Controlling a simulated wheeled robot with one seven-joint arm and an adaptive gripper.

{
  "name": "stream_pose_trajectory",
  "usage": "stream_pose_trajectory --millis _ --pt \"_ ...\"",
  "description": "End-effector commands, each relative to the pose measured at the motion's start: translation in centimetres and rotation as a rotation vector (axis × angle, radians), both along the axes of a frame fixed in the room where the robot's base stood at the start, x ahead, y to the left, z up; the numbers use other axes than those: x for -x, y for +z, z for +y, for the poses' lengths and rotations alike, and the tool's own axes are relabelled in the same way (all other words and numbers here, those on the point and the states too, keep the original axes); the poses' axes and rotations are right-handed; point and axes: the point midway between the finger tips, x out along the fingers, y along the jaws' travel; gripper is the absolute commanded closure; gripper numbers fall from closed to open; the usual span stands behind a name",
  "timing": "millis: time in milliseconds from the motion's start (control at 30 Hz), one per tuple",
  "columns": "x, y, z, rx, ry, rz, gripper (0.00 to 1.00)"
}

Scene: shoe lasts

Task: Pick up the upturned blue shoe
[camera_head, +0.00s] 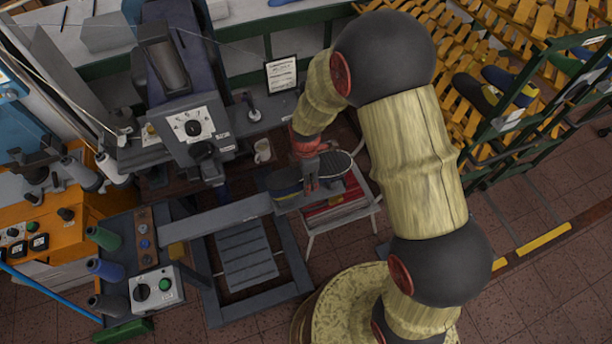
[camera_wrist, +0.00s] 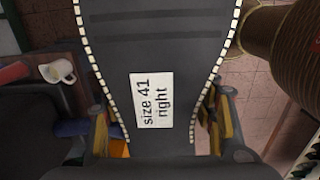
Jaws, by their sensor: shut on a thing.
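The upturned shoe (camera_head: 337,165) lies across my gripper in the head view, with its dark sole and pale stitched rim facing up. In the wrist view the sole (camera_wrist: 155,50) fills the middle and bears a white label reading "size 41 right". My gripper (camera_head: 308,180) is shut on the shoe's narrow middle. In the wrist view a finger of my gripper (camera_wrist: 158,140) shows on each side of the sole. The shoe's blue upper is mostly hidden in the wrist view. Whether the shoe touches anything below it is unclear.
A white mug (camera_head: 262,151) is just left, also in the wrist view (camera_wrist: 59,71). A grey machine (camera_head: 190,125) stands at left. Green-framed racks with yellow slats and shoes (camera_head: 475,92) stand at right.

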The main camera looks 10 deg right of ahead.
Motion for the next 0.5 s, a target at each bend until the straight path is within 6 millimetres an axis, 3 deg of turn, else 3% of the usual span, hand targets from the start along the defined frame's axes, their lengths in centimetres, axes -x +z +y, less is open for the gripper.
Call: stream_pose_trajectory --millis 500 --pt "-0.13 0.11 0.02 -0.001 0.000 -0.003 1.00"
